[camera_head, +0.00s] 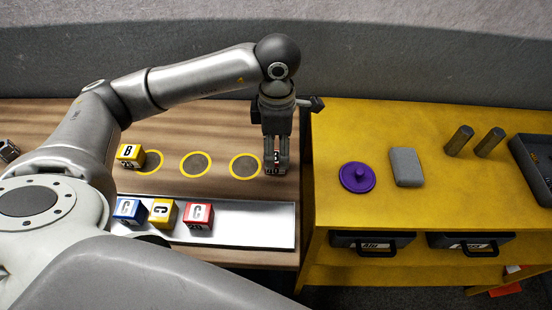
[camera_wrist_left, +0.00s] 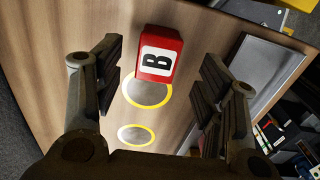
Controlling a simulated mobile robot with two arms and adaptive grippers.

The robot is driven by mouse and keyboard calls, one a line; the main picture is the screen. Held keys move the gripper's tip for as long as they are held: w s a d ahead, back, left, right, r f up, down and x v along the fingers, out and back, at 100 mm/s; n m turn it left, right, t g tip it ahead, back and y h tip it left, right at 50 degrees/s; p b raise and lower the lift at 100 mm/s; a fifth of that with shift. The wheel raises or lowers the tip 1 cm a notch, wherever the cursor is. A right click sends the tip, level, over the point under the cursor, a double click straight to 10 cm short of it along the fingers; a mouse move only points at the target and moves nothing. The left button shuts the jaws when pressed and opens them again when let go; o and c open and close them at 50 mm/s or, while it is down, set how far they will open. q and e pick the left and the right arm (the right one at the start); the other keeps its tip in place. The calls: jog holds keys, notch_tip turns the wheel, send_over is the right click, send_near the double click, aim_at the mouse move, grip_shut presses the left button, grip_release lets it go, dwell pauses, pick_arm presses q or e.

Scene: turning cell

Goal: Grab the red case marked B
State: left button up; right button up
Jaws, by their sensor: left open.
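The red case marked B (camera_wrist_left: 158,53) shows in the left wrist view, its white B label facing the camera. It stands at the edge of a yellow-ringed grey circle (camera_wrist_left: 148,93) on the wooden table. In the head view my left gripper (camera_head: 275,170) points down at the right end of the table and hides most or all of the red case. My right gripper is not in view.
A yellow case B (camera_head: 130,154) stands by the left circle. A metal tray (camera_head: 255,228) holds blue (camera_head: 130,210), yellow (camera_head: 163,213) and red (camera_head: 198,215) cases marked C. A yellow bench (camera_head: 350,120) at right bears a purple lidded item (camera_head: 357,177), grey block (camera_head: 406,167) and cylinders.

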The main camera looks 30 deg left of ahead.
aim_at(276, 157)
pick_arm(q)
jog(key=f, duration=0.2)
jog(key=f+p, duration=0.1)
jog(key=shift+a+f, duration=0.2)
jog(key=shift+f, duration=0.7)
jog(key=c, duration=1.2)
